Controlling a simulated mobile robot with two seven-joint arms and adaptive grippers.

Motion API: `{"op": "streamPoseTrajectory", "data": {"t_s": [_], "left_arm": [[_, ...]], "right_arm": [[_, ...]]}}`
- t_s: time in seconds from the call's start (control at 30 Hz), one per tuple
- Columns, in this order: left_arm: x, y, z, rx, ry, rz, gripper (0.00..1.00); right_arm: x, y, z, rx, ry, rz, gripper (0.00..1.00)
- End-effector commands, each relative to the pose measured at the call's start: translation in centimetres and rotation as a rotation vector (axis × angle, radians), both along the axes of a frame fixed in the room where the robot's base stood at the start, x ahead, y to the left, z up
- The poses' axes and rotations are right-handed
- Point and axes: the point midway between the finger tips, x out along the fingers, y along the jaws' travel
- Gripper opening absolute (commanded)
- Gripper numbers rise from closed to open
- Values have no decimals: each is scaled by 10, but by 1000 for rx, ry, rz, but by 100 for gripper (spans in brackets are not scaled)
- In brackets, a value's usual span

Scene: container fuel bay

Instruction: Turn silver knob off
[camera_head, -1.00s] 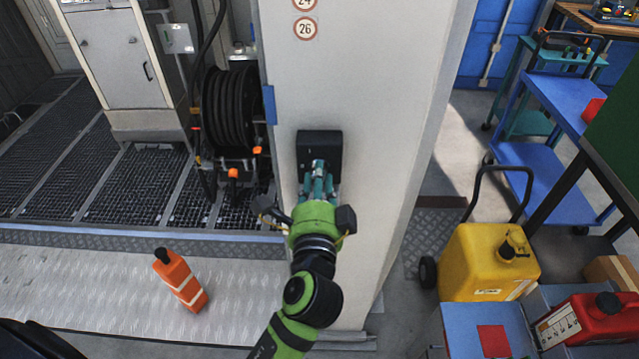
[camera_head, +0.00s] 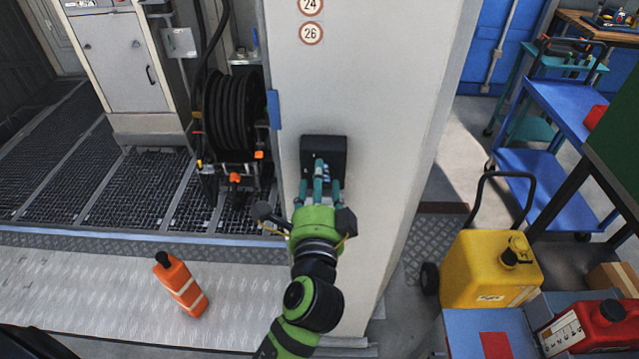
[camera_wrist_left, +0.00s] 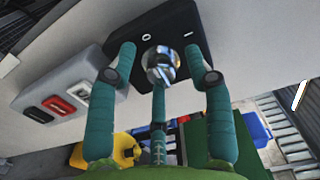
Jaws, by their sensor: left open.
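The silver knob (camera_wrist_left: 158,64) is a round shiny dial on a black switch box (camera_wrist_left: 185,25), with a white O and a white I marked beside it. In the head view the black box (camera_head: 340,150) is fixed to the pale pillar, and my fingers mostly hide the knob. My left gripper (camera_head: 319,182) is open in front of the box. In the wrist view two teal fingers of the gripper (camera_wrist_left: 160,72) stand on either side of the knob and the third is below it. I cannot tell whether any finger touches it. My right gripper is not in view.
The pale pillar (camera_head: 390,110) stands behind the box. In the wrist view a grey panel (camera_wrist_left: 65,88) with red, black and white switches is close by. A hose reel (camera_head: 230,110) is left of the pillar. An orange bottle (camera_head: 180,285) and yellow canister (camera_head: 480,270) stand lower down.

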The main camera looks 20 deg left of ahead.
Motion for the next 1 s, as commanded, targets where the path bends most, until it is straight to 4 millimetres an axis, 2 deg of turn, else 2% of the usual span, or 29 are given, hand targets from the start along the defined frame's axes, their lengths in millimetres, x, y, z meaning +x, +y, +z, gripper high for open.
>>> {"op": "streamPoseTrajectory", "data": {"t_s": [0.13,0.23,0.5,0.7,0.83,1.0], "left_arm": [[-5,-2,-1,-1,3,-2,52],[-17,-6,-3,-2,4,-4,52],[-72,-20,-3,-2,7,-2,52],[-103,-29,-2,-1,4,-1,52],[-113,-31,-1,-1,1,0,52],[-116,-32,0,-2,-1,1,52]], "right_arm": [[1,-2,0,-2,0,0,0],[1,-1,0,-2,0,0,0],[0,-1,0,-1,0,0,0],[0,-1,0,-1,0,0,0],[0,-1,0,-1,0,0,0],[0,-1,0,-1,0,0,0]]}}
